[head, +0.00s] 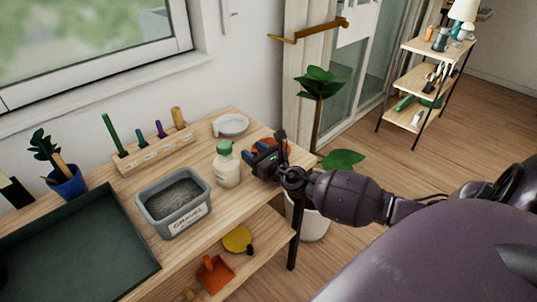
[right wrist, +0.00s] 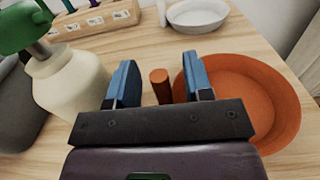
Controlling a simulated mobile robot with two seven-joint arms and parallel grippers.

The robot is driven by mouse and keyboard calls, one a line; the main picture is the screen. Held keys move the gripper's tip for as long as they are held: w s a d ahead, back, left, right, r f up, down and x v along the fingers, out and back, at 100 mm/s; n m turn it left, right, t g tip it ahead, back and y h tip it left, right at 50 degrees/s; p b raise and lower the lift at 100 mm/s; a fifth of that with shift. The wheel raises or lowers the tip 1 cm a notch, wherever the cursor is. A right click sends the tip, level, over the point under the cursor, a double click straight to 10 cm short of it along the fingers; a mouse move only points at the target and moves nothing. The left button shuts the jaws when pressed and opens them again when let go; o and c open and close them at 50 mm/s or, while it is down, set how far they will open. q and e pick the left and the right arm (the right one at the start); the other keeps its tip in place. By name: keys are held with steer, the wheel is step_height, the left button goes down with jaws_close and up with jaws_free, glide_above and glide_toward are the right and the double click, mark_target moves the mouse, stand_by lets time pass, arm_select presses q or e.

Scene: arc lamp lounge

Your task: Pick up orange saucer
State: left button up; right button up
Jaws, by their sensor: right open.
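The orange saucer (head: 271,144) lies near the right end of the wooden bench, partly hidden behind my right gripper in the head view. In the right wrist view the saucer (right wrist: 245,88) is a round, shallow dish right of the jaws; the right blue finger overlaps its left rim. My right gripper (head: 262,150) is open over the bench; in the wrist view its blue fingers (right wrist: 160,82) stand apart. A small orange-brown stub (right wrist: 160,86) shows between them; whether it joins the saucer I cannot tell. Touching cannot be made out. My left gripper is not in view.
A cream bottle with green top (head: 227,166) stands close left of the jaws. A white dish (head: 231,124) lies behind. Also on the bench are a grey gravel bin (head: 173,222), a wooden tool rack (head: 154,152) and a dark tray (head: 75,240). A potted plant (head: 313,215) stands at its right end.

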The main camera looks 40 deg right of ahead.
jaws_close()
steer(key=shift+r+p, duration=0.35)
steer(key=shift+r, duration=0.25)
step_height(320, 180, up, 5)
steer(key=p, duration=0.2)
steer(key=shift+f+p, duration=0.15)
steer(key=shift+p, duration=0.2)
arm_select(q)
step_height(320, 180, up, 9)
steer(key=p, duration=0.6)
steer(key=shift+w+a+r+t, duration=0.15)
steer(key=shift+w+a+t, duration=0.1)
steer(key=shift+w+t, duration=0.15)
arm_select(e)
step_height(320, 180, up, 14)
